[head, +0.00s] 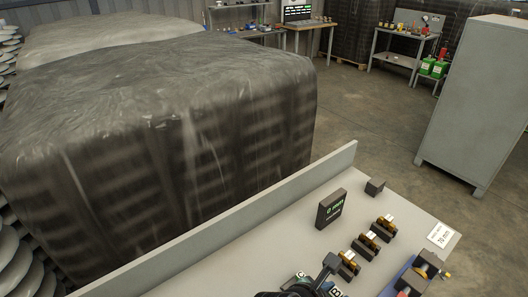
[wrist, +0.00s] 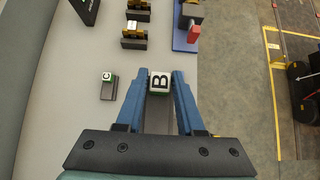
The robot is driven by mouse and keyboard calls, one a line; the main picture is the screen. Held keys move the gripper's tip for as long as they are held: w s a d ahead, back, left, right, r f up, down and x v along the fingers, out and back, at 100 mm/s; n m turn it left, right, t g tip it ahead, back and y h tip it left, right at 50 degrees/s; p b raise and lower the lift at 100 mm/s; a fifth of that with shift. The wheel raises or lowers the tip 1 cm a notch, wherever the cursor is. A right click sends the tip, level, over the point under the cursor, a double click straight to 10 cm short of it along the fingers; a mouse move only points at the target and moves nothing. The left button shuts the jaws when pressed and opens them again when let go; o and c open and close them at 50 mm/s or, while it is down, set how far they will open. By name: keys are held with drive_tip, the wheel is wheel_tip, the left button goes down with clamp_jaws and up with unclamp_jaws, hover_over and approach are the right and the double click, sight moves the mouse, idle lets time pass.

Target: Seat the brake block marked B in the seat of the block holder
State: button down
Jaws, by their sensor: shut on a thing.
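The brake block marked B (wrist: 159,82) is a small block with a white top and a green edge. My gripper (wrist: 160,76) has its two blue fingers shut on it, one on each side, in the wrist view. Its B face also shows at the bottom edge of the head view (head: 336,292), partly hidden by my arm. A fixture on a blue base (wrist: 181,42), with dark blocks and a red part, stands ahead and right of the gripper. It may be the block holder, also in the head view (head: 407,280). Its seat cannot be made out.
A block marked C (wrist: 108,86) lies left of my gripper. Several black-and-brass pieces (head: 368,241) stand in a row on the bench, near a dark display (head: 331,208), a dark cube (head: 374,187) and a white card (head: 440,235). A raised board (head: 225,224) edges the bench.

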drive_tip(key=s+a+f+n+t+y+b, duration=0.1)
drive_tip(key=s+a+f+n+b, duration=0.1)
drive_tip(key=a+f, duration=0.2)
drive_tip(key=s+a+f+n+t+y+b, duration=0.1)
drive_tip(key=s+a+f+n+y+b, duration=0.1)
drive_tip(key=f, duration=0.5)
drive_tip(key=s+a+f+n+t+y+b, duration=0.1)
drive_tip(key=s+a+f+n+y+b, duration=0.1)
drive_tip(key=s+a+f+n+b, duration=0.2)
drive_tip(key=shift+s+a+f, duration=0.1)
drive_tip(key=shift+a+f, duration=0.35)
drive_tip(key=shift+a, duration=0.3)
drive_tip(key=shift+s+a+f, duration=0.1)
drive_tip(key=shift+a+f, duration=0.3)
drive_tip(key=shift+a, duration=0.35)
drive_tip(key=shift+w+a+n+y+b, duration=0.1)
drive_tip(key=shift+a+n+y+b, duration=0.25)
drive_tip(key=shift+n+y+b, duration=0.3)
drive_tip(key=shift+w+a+r+n+y, duration=0.15)
drive_tip(key=shift+a+n+y, duration=0.25)
drive_tip(key=shift+n, duration=0.15)
